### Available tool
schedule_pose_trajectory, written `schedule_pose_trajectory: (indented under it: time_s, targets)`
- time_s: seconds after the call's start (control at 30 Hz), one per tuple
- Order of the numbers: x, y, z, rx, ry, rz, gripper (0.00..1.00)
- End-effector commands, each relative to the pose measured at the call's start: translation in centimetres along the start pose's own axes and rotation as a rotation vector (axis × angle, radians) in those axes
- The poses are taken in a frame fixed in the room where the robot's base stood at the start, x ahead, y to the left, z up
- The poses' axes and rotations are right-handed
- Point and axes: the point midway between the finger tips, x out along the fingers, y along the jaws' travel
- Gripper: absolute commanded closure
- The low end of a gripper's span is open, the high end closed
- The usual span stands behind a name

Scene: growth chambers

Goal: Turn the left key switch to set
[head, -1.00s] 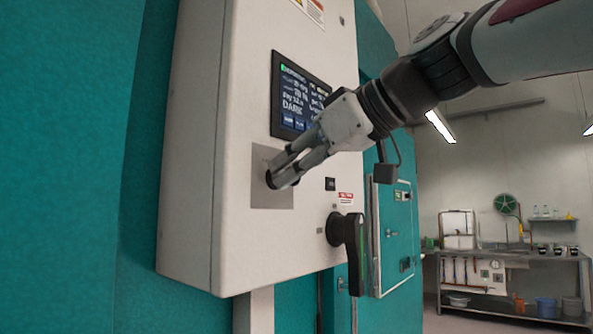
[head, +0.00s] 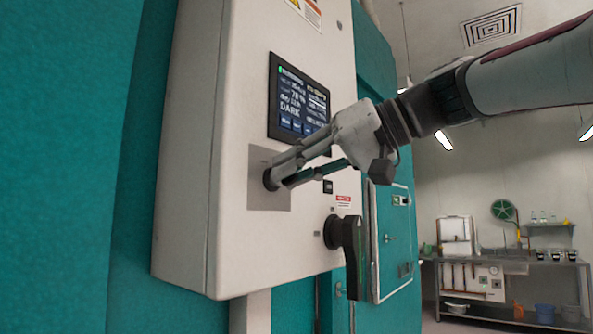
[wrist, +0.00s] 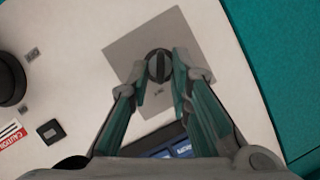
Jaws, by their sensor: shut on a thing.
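The key switch (wrist: 158,65) is a round dark knob with a raised bar, set in a square grey plate (wrist: 135,48) on the white control box. Small lettering beside the knob is too small to read. My gripper (wrist: 161,72) has its two fingers on either side of the knob and is shut on it. In the head view, my gripper (head: 274,180) reaches in from the right to the same grey plate (head: 283,203), and its fingertips hide most of the knob. In the wrist view the knob's bar points roughly up and down.
On the white box (head: 240,265), a lit display (head: 299,100) sits above the plate. A black rotary handle (head: 350,250) sticks out at lower right, below a small black square (head: 328,187). A teal door (head: 393,240) and a bench (head: 500,262) lie further right.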

Motion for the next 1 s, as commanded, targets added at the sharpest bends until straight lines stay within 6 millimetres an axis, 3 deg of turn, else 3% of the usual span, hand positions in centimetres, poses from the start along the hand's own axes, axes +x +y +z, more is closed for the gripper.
schedule_pose_trajectory:
  time_s: [0.5,0.6,1.0]
  targets:
    - [0.12,-0.11,0.02,0.018,-0.001,-0.012,1.00]
    - [0.20,-0.09,0.09,0.018,-0.004,-0.012,0.74]
    - [0.15,-0.04,0.10,0.018,-0.004,-0.011,0.74]
